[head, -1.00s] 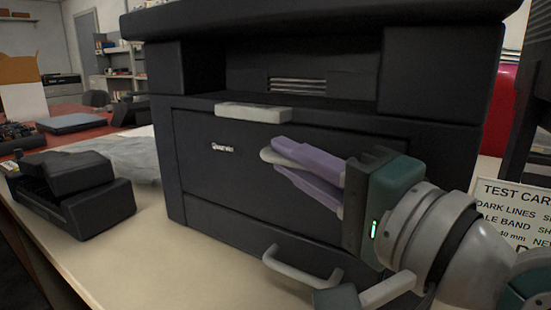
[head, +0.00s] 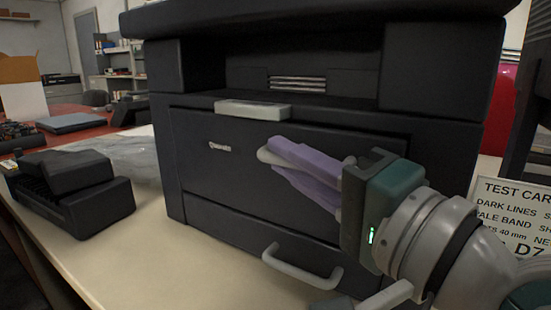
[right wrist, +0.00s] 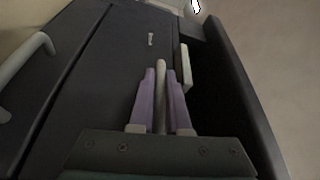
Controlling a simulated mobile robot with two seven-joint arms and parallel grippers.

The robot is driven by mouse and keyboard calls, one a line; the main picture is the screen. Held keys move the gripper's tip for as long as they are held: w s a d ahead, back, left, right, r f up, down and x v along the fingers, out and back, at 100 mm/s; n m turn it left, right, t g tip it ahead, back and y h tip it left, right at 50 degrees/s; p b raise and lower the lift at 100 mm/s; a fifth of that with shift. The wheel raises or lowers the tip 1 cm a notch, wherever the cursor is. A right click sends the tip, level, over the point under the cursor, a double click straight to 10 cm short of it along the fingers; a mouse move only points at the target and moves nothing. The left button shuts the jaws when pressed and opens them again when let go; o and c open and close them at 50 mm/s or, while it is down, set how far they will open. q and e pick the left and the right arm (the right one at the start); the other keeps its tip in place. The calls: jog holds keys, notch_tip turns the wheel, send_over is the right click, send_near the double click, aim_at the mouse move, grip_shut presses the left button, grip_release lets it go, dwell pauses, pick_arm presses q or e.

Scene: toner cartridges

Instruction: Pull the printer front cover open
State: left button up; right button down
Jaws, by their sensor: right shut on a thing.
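The printer (head: 440,135) is a large black machine on the bench. Its front cover (head: 215,175) is a dark panel with a small pale label. A light grey tab (head: 252,110) sits above the cover's top edge. My right gripper (head: 285,160) has purple fingers, shut on the light grey cover handle, whose rounded left end (head: 263,155) sticks out past the fingertips. The right wrist view shows the handle (right wrist: 160,95) between both fingers (right wrist: 161,100). The fingers hide most of the handle. The cover is shut or barely ajar; I cannot tell which. My left gripper is not in view.
A lower drawer has a grey bar handle (head: 300,272) beneath the cover. A black cartridge-like unit (head: 75,195) stands on the bench at left. A printed test card (head: 515,215) stands at right. The bench (head: 190,265) is bare before the printer's left side.

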aim_at(278, 187)
jog(key=s+a+f+n+y+b, duration=0.3)
jog(key=s+n+b, duration=0.1)
jog(key=n, duration=0.3)
jog(key=shift+s+f+t+b, duration=0.15)
jog(key=shift+f+t+b, duration=0.15)
jog(key=shift+f+b, duration=0.05)
jog(key=shift+n, duration=0.3)
jog(key=c, duration=0.9)
grip_release()
jog(key=v, duration=1)
jog(key=shift+r+p, duration=0.1)
jog(key=shift+p, duration=0.3)
